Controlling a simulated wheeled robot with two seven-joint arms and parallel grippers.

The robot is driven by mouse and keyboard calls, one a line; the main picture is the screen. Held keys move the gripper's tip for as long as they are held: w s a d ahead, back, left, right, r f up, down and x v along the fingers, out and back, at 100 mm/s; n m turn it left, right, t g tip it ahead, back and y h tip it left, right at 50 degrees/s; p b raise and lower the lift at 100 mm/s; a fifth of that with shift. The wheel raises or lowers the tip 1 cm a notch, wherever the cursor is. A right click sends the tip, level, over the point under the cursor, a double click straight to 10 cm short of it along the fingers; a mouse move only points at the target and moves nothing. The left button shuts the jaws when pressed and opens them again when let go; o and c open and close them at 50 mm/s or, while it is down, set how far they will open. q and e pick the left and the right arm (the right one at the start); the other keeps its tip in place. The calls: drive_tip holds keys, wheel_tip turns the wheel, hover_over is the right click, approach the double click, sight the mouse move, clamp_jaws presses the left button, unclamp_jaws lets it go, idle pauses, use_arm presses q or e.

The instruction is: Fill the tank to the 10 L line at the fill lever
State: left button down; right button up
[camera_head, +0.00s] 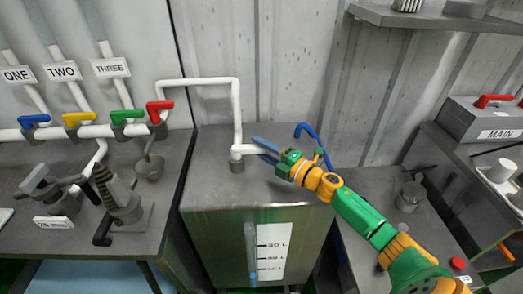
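The grey metal tank (212,222) stands in the middle. Its white level scale (274,252) has several litre marks, the lowest reading about 10 L. In the sight tube beside the scale, a short blue column (253,279) shows near the bottom, at or below the lowest mark. A white pipe (237,112) comes down to a valve on the tank top, where the blue fill lever (265,145) points right. My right gripper (284,162) is at the lever's right end; whether its fingers are open or touch it is unclear. My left gripper is out of view.
ONE, TWO and THREE valves with blue (34,120), yellow (78,119) and green (126,117) handles, and a red handle (159,107), line the left pipe. A blue bent pipe (309,129) stands behind my gripper. A MAIN box (485,118) is at right.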

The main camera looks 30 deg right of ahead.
sight(265, 152)
drive_tip(key=shift+o, duration=0.9)
drive_tip(key=shift+w+a+f, duration=0.1)
drive_tip(key=shift+f, duration=0.05)
drive_tip(key=b+v, duration=0.1)
drive_tip(key=v, duration=0.5)
drive_tip(key=shift+f, duration=0.15)
drive_tip(key=shift+s+r, duration=0.2)
drive_tip(key=shift+s, duration=0.35)
drive_tip(key=shift+d, duration=0.2)
